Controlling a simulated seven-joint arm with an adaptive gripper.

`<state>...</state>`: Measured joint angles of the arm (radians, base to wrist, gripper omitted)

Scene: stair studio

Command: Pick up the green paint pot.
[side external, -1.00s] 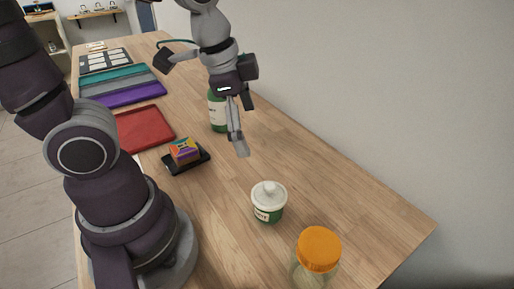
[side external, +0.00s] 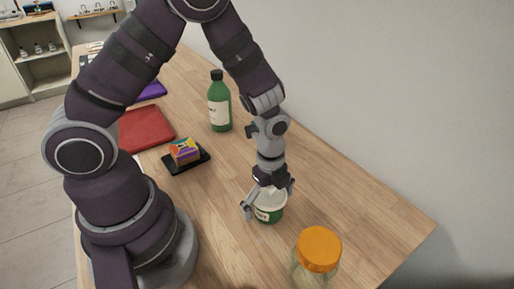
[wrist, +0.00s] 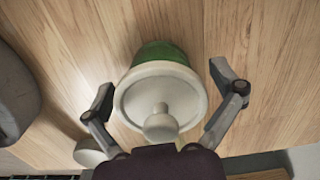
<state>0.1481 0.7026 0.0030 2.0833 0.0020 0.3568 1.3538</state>
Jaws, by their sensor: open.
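The green paint pot (side external: 269,211) stands upright on the wooden table, with a white lid and a pale label. In the wrist view its white lid (wrist: 140,97) with a round knob faces the camera, and a strip of the green body (wrist: 160,52) shows above it. My gripper (side external: 268,199) points down over the pot. In the wrist view my gripper (wrist: 164,97) is open, with one finger on each side of the lid. Gaps show between the fingers and the lid. The pot's top is partly hidden by my gripper in the side view.
A jar with an orange lid (side external: 319,248) stands close in front of the pot. A green bottle (side external: 219,104) stands behind. A colourful cube (side external: 184,151) sits on a black stand (side external: 200,161). A red tray (side external: 145,130) lies farther left. The table right of the pot is clear.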

